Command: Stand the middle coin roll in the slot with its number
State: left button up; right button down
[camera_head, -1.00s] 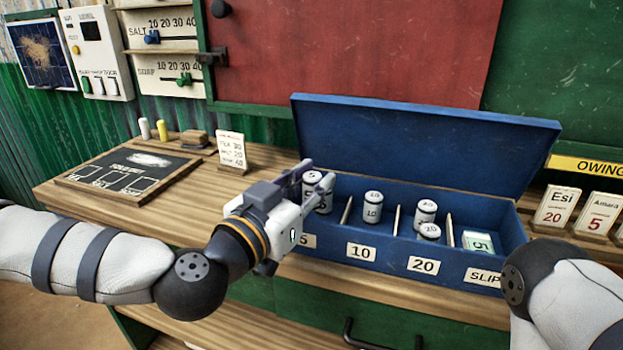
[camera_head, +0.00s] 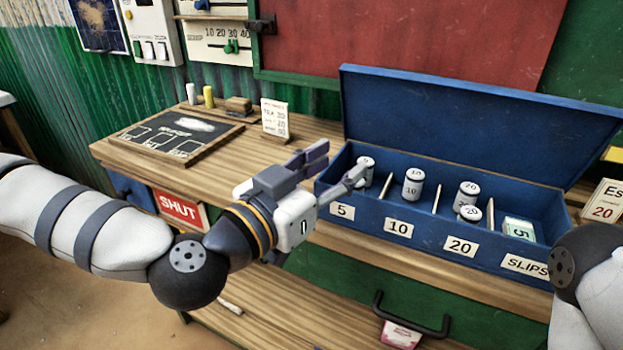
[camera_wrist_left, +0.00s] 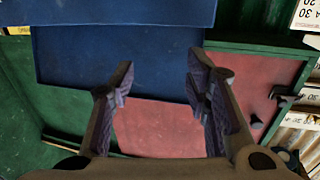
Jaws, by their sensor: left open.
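The blue coin box (camera_head: 385,232) stands open on the counter, its slots labelled 5, 10, 20 and SLIPS. A white coin roll (camera_head: 365,165) stands in the 5 slot, partly hidden by my gripper. A roll marked 10 (camera_head: 413,186) stands upright in the 10 slot. Two rolls, a rear one (camera_head: 467,192) and a front one (camera_head: 470,213), are in the 20 slot. My left gripper (camera_head: 338,165) is open and empty at the box's left end, near the 5 slot. The left wrist view shows its spread fingers (camera_wrist_left: 160,85) with nothing between them. My right gripper is out of view.
The raised lid (camera_head: 480,125) backs the box. A pale green slip (camera_head: 519,228) lies in the SLIPS slot. A chalkboard (camera_head: 170,138) and a price card (camera_head: 274,118) sit on the counter to the left. A drawer handle (camera_head: 410,320) is below the box.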

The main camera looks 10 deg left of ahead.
pick_arm(q)
jog(key=p+v, duration=0.2)
jog(key=v, duration=0.4)
jog(key=s+f+n+g+y, duration=0.1)
jog(key=s+f+g, duration=0.5)
jog(key=s+f, duration=0.55)
jog(key=s+f+n+g+y, duration=0.2)
jog(key=s+f+g, duration=0.5)
jog(key=f, duration=0.8)
jog(key=s+a+f+n+g+y, duration=0.1)
jog(key=s+a+f+g+y, duration=0.1)
jog(key=s+a, duration=0.5)
jog(key=s+a+f+n+g+y, duration=0.2)
jog(key=s+a+f+y, duration=0.2)
jog(key=s+a+f, duration=0.2)
jog(key=s+a, duration=0.2)
jog(key=a, duration=0.1)
jog(key=shift+s+n, duration=0.2)
jog(key=shift+n, duration=0.1)
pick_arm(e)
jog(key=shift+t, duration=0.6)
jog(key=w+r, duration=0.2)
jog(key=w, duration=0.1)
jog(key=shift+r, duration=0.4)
pick_arm(q)
jog(key=shift+f, duration=0.1)
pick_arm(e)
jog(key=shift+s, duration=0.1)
